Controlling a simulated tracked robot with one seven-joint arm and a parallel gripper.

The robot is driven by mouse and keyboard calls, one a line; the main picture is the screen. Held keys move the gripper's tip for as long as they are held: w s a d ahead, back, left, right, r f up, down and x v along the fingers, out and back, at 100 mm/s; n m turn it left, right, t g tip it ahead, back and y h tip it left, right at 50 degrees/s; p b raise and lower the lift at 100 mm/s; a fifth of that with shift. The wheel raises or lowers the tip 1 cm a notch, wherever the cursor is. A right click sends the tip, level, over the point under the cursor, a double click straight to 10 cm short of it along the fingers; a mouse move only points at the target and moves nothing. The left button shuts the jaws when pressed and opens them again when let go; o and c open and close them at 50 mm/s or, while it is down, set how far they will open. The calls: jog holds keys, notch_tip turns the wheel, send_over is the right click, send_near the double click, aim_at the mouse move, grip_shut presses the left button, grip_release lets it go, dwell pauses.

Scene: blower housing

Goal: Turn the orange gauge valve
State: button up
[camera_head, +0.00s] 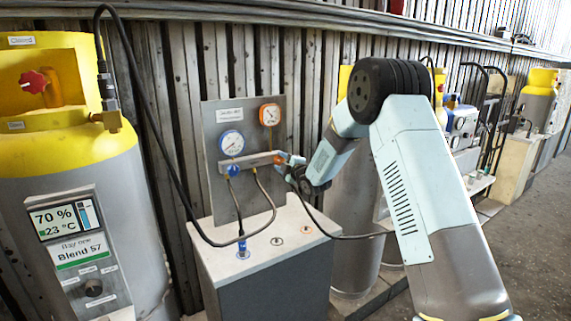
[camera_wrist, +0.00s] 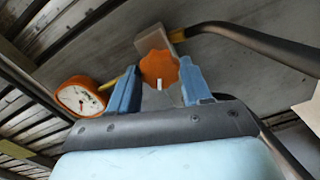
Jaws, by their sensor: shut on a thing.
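The orange gauge valve (camera_wrist: 157,68) is a scalloped orange knob with a small white mark, in the wrist view between my fingers. My gripper (camera_wrist: 160,90) has its two blue fingers closed on either side of the knob. In the head view my gripper (camera_head: 284,162) is at the right end of the grey manifold bar (camera_head: 245,162), and the orange knob is mostly hidden there. The orange gauge (camera_head: 269,114) is on the panel above, and it also shows in the wrist view (camera_wrist: 80,96). The blue gauge (camera_head: 231,143) is to its left, with a blue valve (camera_head: 233,170) below it.
The grey gauge panel (camera_head: 222,110) stands on a white-topped cabinet (camera_head: 225,262). A black hose (camera_head: 150,130) runs from the yellow-topped cylinder (camera_head: 70,170) at left. Another hose (camera_wrist: 250,40) passes close to my gripper. More equipment stands along the wall at right.

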jog(key=n, duration=0.5)
jog(key=shift+f+n, duration=0.15)
jog(key=shift+n, duration=1.75)
jog(key=shift+a+f, duration=0.1)
jog(key=o, duration=1.1)
jog(key=shift+c, duration=0.2)
jog(key=v, duration=1.3)
jog(key=shift+s+d, duration=0.25)
jog(key=shift+d, duration=0.05)
